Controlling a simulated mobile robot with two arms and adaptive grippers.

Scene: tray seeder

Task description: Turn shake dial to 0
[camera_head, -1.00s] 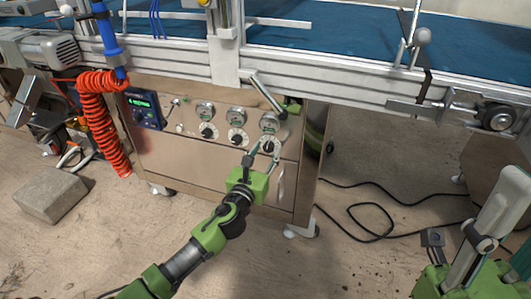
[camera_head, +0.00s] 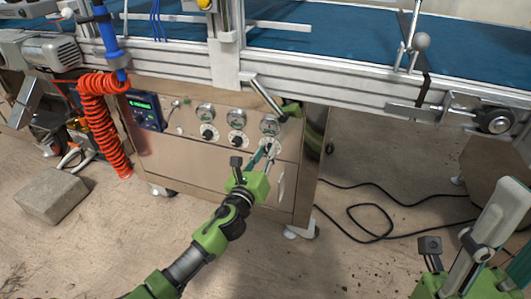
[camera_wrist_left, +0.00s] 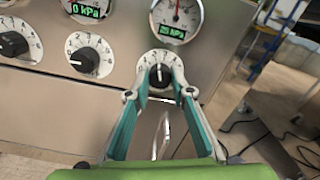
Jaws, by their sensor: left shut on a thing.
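The rightmost of three black dials (camera_head: 270,145) with white numbered plates sits on the metal cabinet front. It also shows in the left wrist view (camera_wrist_left: 159,73), with its pointer mark facing roughly up. My left gripper (camera_head: 267,150) reaches it from below. In the left wrist view, its two teal fingers (camera_wrist_left: 160,80) are shut on this dial's knob, one on each side. The fingers partly cover the number plate. Above the dial is a round gauge (camera_wrist_left: 178,14) with a green display that seems to read 25 kPa.
Two more dials, the middle (camera_head: 237,140) and left (camera_head: 208,133), stand close to the left. A blue control box (camera_head: 145,110) and an orange coiled hose (camera_head: 98,125) are further left. The conveyor frame (camera_head: 330,85) overhangs the panel. Black cables lie on the floor at right.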

